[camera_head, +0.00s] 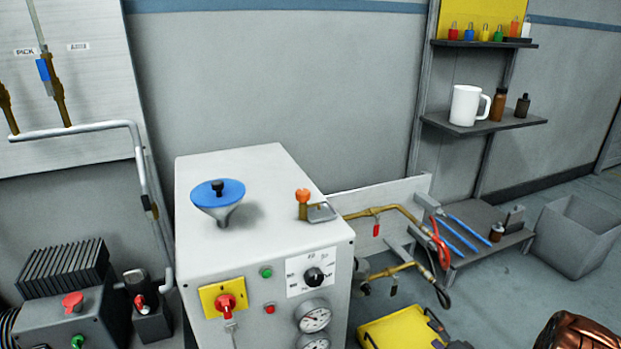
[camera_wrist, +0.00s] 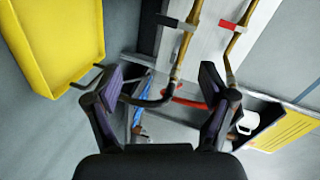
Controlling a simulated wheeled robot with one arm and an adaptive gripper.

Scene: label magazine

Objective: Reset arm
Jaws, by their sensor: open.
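My gripper (camera_wrist: 164,95) shows in the wrist view with its two dark fingers spread wide apart. It is open, and nothing is between the fingertips. Behind it are brass pipes, a dark hose and the shelf unit, all apart from the fingers as far as I can tell. In the head view my gripper is not visible. A copper-brown rounded part at the bottom right corner of that view is cut off, and I cannot tell what it is.
A white cabinet (camera_head: 255,160) bears a blue funnel (camera_head: 218,193). Brass pipes (camera_head: 390,215) run beside it. A yellow case (camera_head: 405,330) lies on the floor. A shelf holds a white mug (camera_head: 466,106). A grey bin (camera_head: 575,237) stands right. Open floor lies between the case and bin.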

